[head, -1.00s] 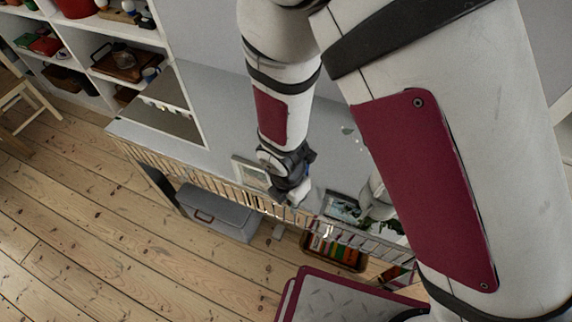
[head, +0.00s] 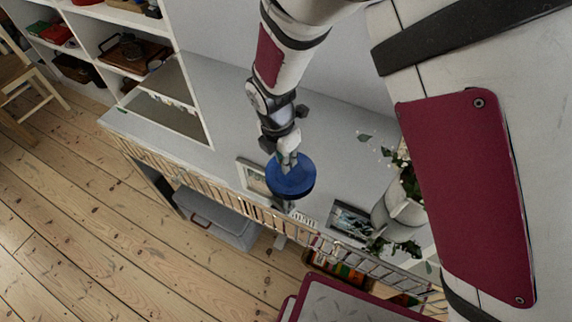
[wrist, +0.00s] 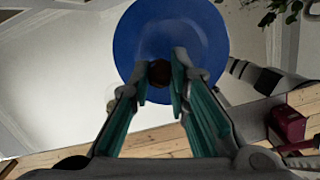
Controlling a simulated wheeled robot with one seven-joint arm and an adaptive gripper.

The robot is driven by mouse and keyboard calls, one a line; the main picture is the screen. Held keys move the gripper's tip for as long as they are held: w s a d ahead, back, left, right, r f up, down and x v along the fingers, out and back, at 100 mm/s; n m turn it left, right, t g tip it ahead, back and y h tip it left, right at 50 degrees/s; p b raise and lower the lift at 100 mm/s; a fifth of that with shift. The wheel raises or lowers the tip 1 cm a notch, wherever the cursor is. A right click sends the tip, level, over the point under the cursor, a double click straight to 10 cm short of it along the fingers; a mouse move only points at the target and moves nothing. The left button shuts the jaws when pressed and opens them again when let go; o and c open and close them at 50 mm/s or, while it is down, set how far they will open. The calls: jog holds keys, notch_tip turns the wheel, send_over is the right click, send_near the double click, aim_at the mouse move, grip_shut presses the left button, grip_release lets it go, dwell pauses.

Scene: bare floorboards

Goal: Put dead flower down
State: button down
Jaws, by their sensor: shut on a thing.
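My gripper (head: 287,157) is over the grey top of a long low cabinet, shut on a blue disc-shaped thing (head: 291,178) that hangs at its fingertips. In the wrist view the blue disc (wrist: 205,35) fills the upper middle, beyond my two fingers (wrist: 163,82). A small dark brown part (wrist: 160,70) shows at its centre between the fingertips. I cannot tell a dead flower by shape in either view. A leafy plant with white blossoms stands in a pale pot (head: 405,212) on the cabinet top, right of my gripper.
The cabinet top (head: 225,125) has clear room left of my gripper. Picture frames stand along its front edge, one (head: 252,179) left and one (head: 350,222) right of the disc. A slatted rail (head: 215,183) runs along the front. A grey box (head: 225,222) sits below.

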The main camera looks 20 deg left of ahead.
jog(key=shift+f+b, duration=0.5)
jog(key=shift+f, duration=1.1)
jog(key=shift+f, duration=0.1)
jog(key=shift+f, duration=0.15)
jog(key=c, duration=1.8)
grip_release()
jog(key=shift+r, duration=0.2)
jog(key=r, duration=0.4)
jog(key=s+r, duration=0.1)
jog(key=r, duration=0.7)
jog(key=shift+s+a+b, duration=0.2)
jog(key=shift+a+b, duration=0.1)
jog(key=shift+b, duration=0.05)
